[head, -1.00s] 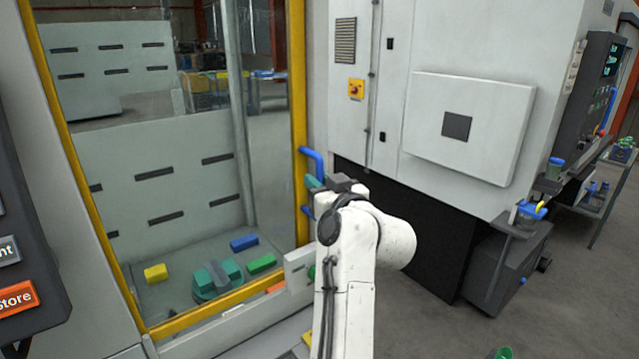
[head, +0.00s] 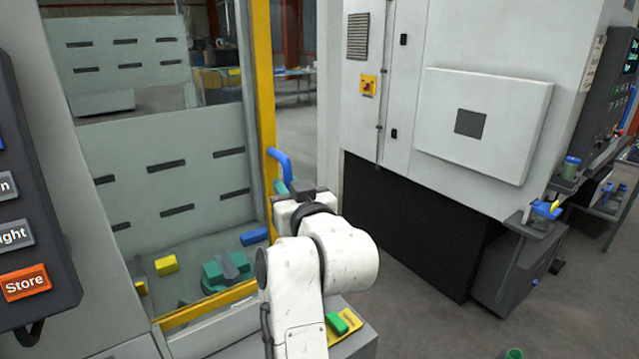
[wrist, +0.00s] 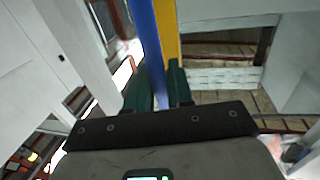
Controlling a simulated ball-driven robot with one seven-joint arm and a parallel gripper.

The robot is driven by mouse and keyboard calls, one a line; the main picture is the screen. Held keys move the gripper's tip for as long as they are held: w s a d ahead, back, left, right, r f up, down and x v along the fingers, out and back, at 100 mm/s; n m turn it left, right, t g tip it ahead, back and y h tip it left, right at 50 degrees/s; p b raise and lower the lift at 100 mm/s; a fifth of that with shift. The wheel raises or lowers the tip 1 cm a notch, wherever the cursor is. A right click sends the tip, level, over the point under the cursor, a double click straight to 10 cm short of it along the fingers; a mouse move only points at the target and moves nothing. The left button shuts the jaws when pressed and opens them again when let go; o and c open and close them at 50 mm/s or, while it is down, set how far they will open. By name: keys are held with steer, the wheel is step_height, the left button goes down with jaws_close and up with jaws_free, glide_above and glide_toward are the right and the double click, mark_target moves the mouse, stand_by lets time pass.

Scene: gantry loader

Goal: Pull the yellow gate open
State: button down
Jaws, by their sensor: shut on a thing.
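The yellow gate (head: 264,92) is a yellow-framed clear panel at the left of the head view. Its upright edge stands left of a gap, through which the hall behind shows. A blue handle (head: 284,163) is fixed to that edge. My gripper (head: 292,189) is at the lower part of the handle, partly hidden by my wrist. In the wrist view, the dark green fingers (wrist: 158,92) are shut around the blue handle bar (wrist: 147,40), with the yellow frame (wrist: 168,30) just beside it.
Behind the panel lie a yellow block (head: 166,264), a blue block (head: 254,237) and a green part (head: 222,268). A green block (head: 337,323) sits on a yellow plate below my arm.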

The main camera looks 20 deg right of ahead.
steer(key=b, duration=0.8)
glide_toward(152, 231)
steer(key=w+r, duration=0.4)
steer(key=shift+s+d, duration=0.25)
steer(key=shift+d, duration=0.25)
steer(key=c, duration=1.2)
jaws_free()
steer(key=shift+o, duration=0.2)
steer(key=s+d+b, duration=0.1)
steer(key=s, duration=0.9)
steer(key=shift+s, duration=0.35)
steer(key=shift+d, duration=0.2)
